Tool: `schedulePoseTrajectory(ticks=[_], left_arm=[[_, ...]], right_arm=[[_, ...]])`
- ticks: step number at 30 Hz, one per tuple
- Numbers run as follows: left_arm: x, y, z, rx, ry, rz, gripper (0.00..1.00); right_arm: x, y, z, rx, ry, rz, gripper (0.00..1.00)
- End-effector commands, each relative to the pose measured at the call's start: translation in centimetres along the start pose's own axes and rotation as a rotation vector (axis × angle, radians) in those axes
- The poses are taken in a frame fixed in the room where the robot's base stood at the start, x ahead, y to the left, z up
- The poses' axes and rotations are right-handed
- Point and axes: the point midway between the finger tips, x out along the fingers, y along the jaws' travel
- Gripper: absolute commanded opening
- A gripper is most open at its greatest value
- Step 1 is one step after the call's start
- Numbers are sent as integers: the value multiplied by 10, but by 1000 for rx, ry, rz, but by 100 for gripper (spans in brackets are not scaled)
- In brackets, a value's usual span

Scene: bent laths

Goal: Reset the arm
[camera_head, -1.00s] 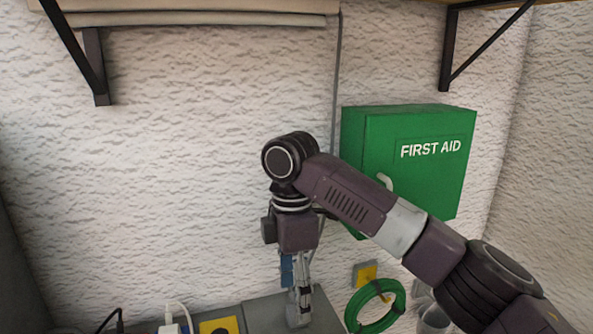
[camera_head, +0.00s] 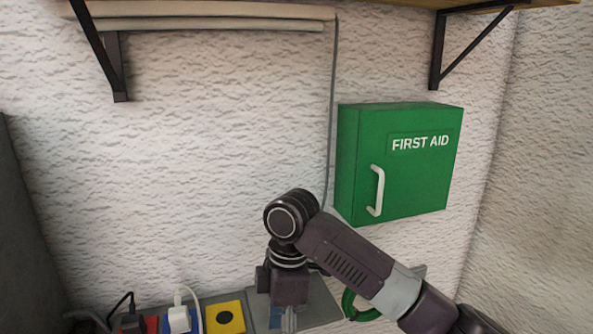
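My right arm comes in from the lower right and bends down at its wrist near the bottom middle. My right gripper (camera_head: 289,322) points down at the lower edge of the picture, over a grey panel (camera_head: 322,305). Only its upper part shows; its fingertips are cut off, so whether it is open or shut cannot be seen. My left gripper and arm are not in view.
A green first aid box (camera_head: 410,165) with a white handle hangs on the wall, right of my arm. A green coil (camera_head: 350,305) is partly behind my arm. Plugs (camera_head: 178,312) with cables and a yellow plate (camera_head: 225,318) sit at bottom left. Shelf brackets (camera_head: 437,50) are above.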

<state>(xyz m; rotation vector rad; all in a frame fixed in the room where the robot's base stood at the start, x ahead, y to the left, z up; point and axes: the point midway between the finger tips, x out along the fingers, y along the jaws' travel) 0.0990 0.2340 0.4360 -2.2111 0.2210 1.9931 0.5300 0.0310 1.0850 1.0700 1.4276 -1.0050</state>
Motion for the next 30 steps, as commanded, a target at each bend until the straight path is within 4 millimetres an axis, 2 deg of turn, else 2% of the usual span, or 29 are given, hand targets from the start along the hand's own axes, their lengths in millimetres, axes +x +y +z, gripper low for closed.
schedulePoseTrajectory(ticks=[9, 16, 20, 23, 30], left_arm=[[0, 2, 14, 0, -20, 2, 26], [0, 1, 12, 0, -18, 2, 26], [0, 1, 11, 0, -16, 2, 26], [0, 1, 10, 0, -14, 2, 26], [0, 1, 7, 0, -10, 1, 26]], right_arm=[[90, -34, -24, 188, 186, 34, 62], [143, -67, -20, 463, 323, 81, 62], [167, -89, -4, 653, 372, 109, 62], [184, -110, 15, 810, 391, 135, 62], [214, -175, 83, 1194, 356, 217, 62]])
